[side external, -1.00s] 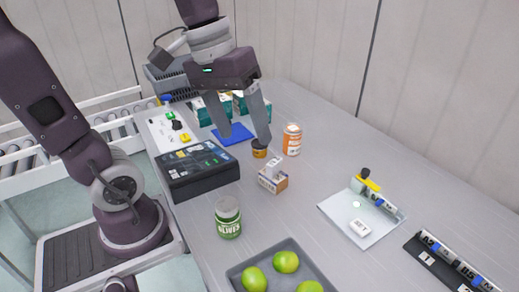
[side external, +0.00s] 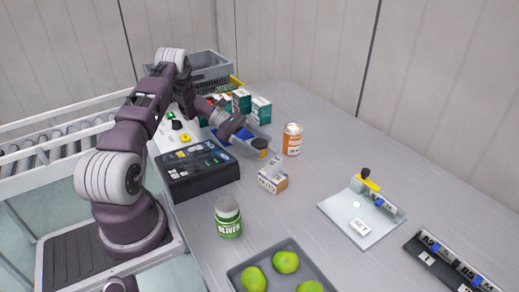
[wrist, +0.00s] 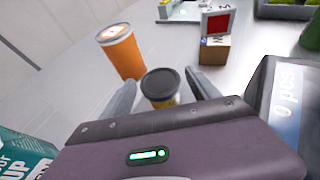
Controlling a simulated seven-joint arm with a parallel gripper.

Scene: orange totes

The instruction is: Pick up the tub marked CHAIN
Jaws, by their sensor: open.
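A small yellow tub with a dark lid (side external: 260,144) stands upright on the table, left of an orange canister. In the wrist view the tub (wrist: 161,87) sits between the two fingers of my gripper (wrist: 160,92), with space visible at its sides. No CHAIN marking is readable on it. In the side view my gripper (side external: 252,146) is low and tilted, reaching the tub from the left. The fingers are open, one on each side of the tub. I cannot tell whether either finger touches it. The wrist view hides the tub's lower front.
The orange canister (side external: 292,139) stands close to the right. A small box (side external: 273,176) is in front, and a black console (side external: 197,172) is to the left. Teal boxes (side external: 261,110) stand behind. An olives jar (side external: 228,218) and lime tray (side external: 236,273) are nearer.

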